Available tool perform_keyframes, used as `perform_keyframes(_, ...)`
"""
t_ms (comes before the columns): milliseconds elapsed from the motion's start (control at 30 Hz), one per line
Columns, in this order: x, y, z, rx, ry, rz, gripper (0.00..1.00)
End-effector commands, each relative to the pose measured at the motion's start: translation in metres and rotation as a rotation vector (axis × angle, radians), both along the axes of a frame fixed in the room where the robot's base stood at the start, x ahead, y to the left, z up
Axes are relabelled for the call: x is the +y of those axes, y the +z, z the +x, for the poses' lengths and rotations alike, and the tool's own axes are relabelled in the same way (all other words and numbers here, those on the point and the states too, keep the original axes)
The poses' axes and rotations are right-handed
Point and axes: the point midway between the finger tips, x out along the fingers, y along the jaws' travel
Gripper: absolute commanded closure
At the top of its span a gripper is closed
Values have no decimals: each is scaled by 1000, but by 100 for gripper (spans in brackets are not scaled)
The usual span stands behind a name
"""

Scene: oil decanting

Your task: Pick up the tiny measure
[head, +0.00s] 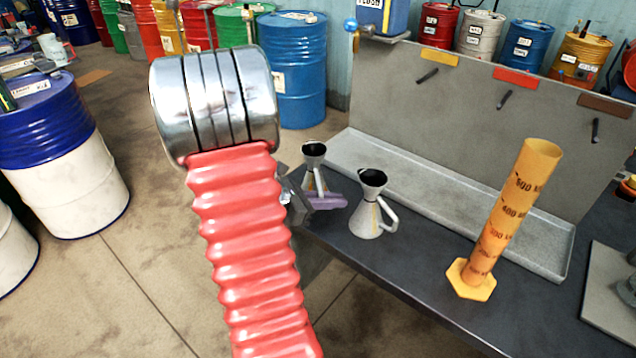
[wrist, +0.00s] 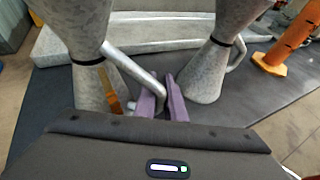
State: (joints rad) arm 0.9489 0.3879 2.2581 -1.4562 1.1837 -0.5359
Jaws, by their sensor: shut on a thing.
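Two grey metal jug-like measures with funnel tops and side handles are by the near left part of the dark bench. The left measure (head: 314,154), the smaller-looking one, which I take for the tiny measure, fills the left of the wrist view (wrist: 82,38). The other measure (head: 366,212) stands to its right, also in the wrist view (wrist: 207,70). My gripper (head: 328,202) has purple fingers, seen in the wrist view (wrist: 161,97), shut on the left measure's handle. I cannot tell whether this measure's base touches the bench; my fingers partly hide it in the head view.
An orange graduated cylinder (head: 510,215) stands on the bench (head: 420,280) to the right. A grey tray (head: 450,195) runs along the back below a panel with taps. Several drums, including a blue one (head: 298,80), stand on the floor behind and left.

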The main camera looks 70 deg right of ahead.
Motion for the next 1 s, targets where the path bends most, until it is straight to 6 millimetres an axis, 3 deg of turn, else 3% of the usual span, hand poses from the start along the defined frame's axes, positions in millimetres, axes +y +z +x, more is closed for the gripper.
perform_keyframes(467, 0, 6, 0, 0, 1, -2, 100)
perform_keyframes(1000, -1, 42, 0, -1, 0, -3, 100)
